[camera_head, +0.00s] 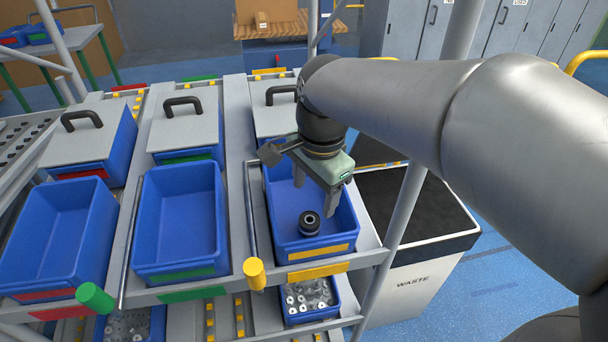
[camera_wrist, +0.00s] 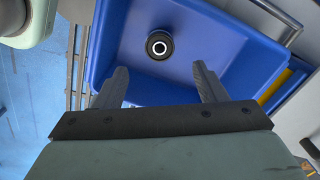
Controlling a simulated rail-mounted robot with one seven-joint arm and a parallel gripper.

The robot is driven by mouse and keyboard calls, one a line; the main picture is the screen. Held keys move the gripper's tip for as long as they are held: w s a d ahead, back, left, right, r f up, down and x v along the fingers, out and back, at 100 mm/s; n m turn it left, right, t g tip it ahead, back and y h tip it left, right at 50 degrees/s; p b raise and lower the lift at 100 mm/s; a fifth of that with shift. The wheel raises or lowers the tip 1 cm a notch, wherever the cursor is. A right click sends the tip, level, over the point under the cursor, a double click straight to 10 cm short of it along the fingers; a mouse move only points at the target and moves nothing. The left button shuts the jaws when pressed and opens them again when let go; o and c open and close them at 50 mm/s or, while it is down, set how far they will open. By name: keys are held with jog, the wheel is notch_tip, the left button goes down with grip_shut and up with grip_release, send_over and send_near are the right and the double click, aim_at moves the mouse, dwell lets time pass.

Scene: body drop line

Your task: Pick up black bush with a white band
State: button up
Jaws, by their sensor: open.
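The black bush (camera_head: 310,223) with a white band lies inside the blue bin with the yellow label (camera_head: 345,225), near its front end. In the wrist view the bush (camera_wrist: 160,46) shows end-on as a black ring with a white ring around a dark centre. It lies on the blue bin floor (camera_wrist: 215,50). My gripper (camera_head: 316,198) is open and empty above the same bin. In the wrist view its two fingers (camera_wrist: 158,78) are spread apart, with the bush beyond their tips and touching neither.
Two empty blue bins, red-labelled (camera_head: 60,235) and green-labelled (camera_head: 180,222), stand to the left. Lidded bins (camera_head: 185,128) sit behind. Rack posts and rails flank the bin. A lower bin (camera_head: 306,300) holds several metal parts. A waste container (camera_head: 415,275) stands at right.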

aim_at(311, 218)
jog(key=f, duration=0.6)
jog(key=f+p, duration=0.1)
jog(key=f, duration=0.2)
jog(key=shift+w+a+f, duration=0.2)
jog(key=shift+w+f, duration=0.1)
jog(key=shift+w, duration=0.1)
jog(key=c, duration=1.2)
